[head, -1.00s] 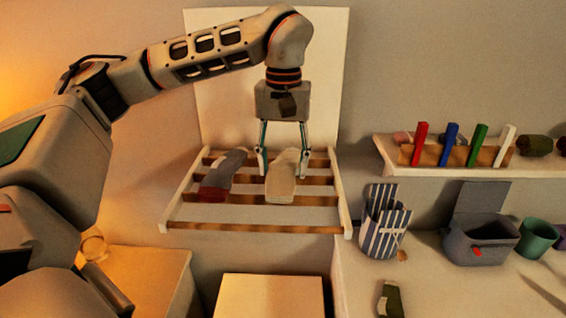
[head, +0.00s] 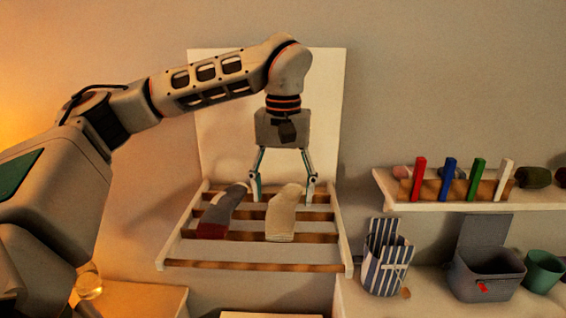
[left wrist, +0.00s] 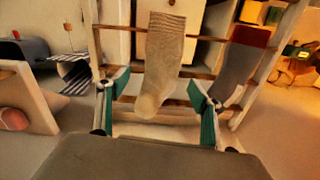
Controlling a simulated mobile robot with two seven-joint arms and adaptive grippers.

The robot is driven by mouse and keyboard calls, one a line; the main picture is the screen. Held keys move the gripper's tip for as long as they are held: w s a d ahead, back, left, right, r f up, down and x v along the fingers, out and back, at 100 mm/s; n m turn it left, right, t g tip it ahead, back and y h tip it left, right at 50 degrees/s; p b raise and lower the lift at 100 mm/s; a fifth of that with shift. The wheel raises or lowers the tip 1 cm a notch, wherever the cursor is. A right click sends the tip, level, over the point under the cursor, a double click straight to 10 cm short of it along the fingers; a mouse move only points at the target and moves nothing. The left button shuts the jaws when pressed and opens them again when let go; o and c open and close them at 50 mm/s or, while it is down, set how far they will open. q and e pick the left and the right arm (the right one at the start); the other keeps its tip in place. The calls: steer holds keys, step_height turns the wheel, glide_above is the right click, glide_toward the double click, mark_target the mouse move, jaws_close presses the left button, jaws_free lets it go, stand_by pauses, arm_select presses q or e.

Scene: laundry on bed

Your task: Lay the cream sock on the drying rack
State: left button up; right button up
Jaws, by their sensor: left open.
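The cream sock (head: 282,215) lies across the wooden bars of the drying rack (head: 255,265). In the left wrist view the cream sock (left wrist: 163,60) lies between and beyond the two fingertips. My left gripper (head: 283,194) is open above the rack, its fingers spread on either side of the sock's far end. In the left wrist view the open fingers of my left gripper (left wrist: 160,110) show clear of the sock. A grey and dark red sock (head: 221,212) lies on the rack to the left of the cream one. My right gripper is not in view.
A wall shelf (head: 440,204) on the right holds red, blue, green and white upright pegs and rolled items. Below it stand a striped bag (head: 384,262), a grey open box (head: 488,272) and a green cup (head: 543,270). A white panel (head: 225,110) is behind the rack.

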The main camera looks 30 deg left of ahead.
mark_target(283, 205)
arm_select(q)
step_height(283, 205, up, 10)
stand_by(0.4)
stand_by(0.5)
